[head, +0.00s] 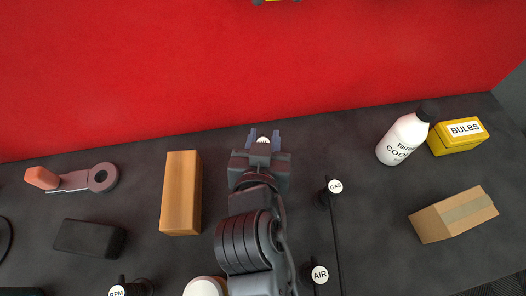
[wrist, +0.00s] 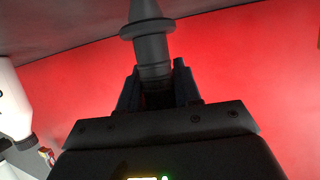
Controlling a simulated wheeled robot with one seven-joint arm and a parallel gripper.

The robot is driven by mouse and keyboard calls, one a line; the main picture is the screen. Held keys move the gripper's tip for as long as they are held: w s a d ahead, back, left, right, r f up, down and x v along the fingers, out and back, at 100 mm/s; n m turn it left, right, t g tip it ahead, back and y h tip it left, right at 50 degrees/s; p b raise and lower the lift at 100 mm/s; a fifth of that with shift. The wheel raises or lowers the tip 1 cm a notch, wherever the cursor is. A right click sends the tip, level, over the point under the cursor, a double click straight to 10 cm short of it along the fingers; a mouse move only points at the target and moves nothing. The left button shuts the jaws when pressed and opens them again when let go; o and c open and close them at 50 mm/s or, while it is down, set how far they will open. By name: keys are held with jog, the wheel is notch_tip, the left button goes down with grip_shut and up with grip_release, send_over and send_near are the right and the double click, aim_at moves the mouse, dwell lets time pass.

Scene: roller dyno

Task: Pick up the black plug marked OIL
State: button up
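A dark plug (wrist: 152,48) with a wide flange and a narrower tip sits between the two fingers of my gripper (wrist: 156,88) in the wrist view. The fingers close against its body on both sides. In the head view my gripper (head: 264,137) is at the back of the bench, near the red wall. A small white round cap (head: 263,141) shows between its fingers; no lettering on it can be read, so I cannot confirm OIL. My wrist hides the rest of the plug in the head view.
Black plugs marked GAS (head: 335,187), AIR (head: 319,274) and RPM (head: 117,291) stand nearby, with cables at GAS and AIR. An orange block (head: 181,193) lies left. A white bottle (head: 402,139), yellow BULBS box (head: 457,137) and cardboard box (head: 453,214) are right. The red wall (head: 200,70) is close behind.

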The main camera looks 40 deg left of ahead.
jog(key=c, duration=0.5)
jog(key=shift+r, duration=0.1)
jog(key=shift+r, duration=0.6)
notch_tip(320, 180, up, 2)
jog(key=shift+r, duration=0.2)
jog(key=s+d+r, duration=0.1)
jog(key=d+r, duration=0.6)
jog(key=d, duration=0.4)
jog(key=shift+s+d+r, duration=0.15)
jog(key=shift+s+d, duration=0.1)
jog(key=shift+s, duration=0.1)
